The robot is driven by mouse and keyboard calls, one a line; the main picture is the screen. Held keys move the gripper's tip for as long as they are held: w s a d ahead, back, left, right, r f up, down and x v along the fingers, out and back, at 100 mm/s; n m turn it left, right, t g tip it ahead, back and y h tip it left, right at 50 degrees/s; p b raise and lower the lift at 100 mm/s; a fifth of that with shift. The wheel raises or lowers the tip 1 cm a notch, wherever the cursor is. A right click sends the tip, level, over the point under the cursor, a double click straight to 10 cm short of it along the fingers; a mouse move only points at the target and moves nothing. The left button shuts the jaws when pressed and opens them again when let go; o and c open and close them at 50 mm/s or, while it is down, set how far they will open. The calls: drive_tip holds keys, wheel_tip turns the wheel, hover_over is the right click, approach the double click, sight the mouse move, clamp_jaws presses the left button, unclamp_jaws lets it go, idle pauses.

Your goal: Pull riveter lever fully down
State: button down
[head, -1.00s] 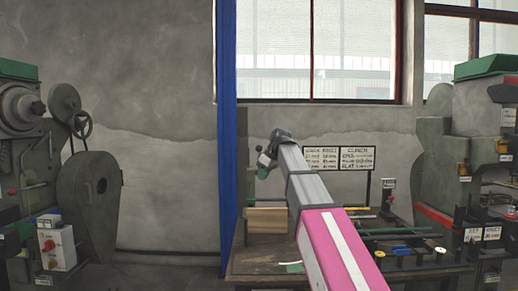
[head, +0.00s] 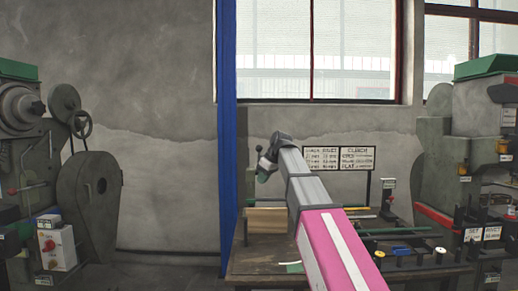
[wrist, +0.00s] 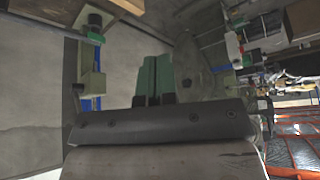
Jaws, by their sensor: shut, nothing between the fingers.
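My gripper (head: 263,176) is at the far end of my grey and pink arm, above the left part of the workbench. Its green fingers (wrist: 155,78) are pressed together and empty in the wrist view. A small dark knob (head: 258,149), probably the lever's end, shows just above and left of the gripper in the head view. A thin upright post (head: 247,180) stands left of the gripper. The wrist view shows an olive-green fixture (wrist: 93,84) left of the fingers, apart from them. My arm hides much of the riveter, and contact with the lever cannot be told.
The wooden workbench (head: 250,264) carries rods and small parts to the right of my arm. Sign boards (head: 340,158) stand behind it. A large press (head: 465,130) is at right, another machine (head: 92,190) at left. A blue post (head: 228,130) stands left of the bench.

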drive_tip(key=shift+s+f, duration=0.5)
drive_tip(key=shift+s, duration=0.2)
drive_tip(key=shift+s+f, duration=0.5)
drive_tip(key=shift+s, duration=0.2)
drive_tip(key=shift+d, duration=0.1)
drive_tip(key=d, duration=0.5)
drive_tip(key=shift+d, duration=0.4)
idle(0.4)
wheel_tip(320, 180, up, 8)
drive_tip(key=d, duration=0.2)
idle(0.5)
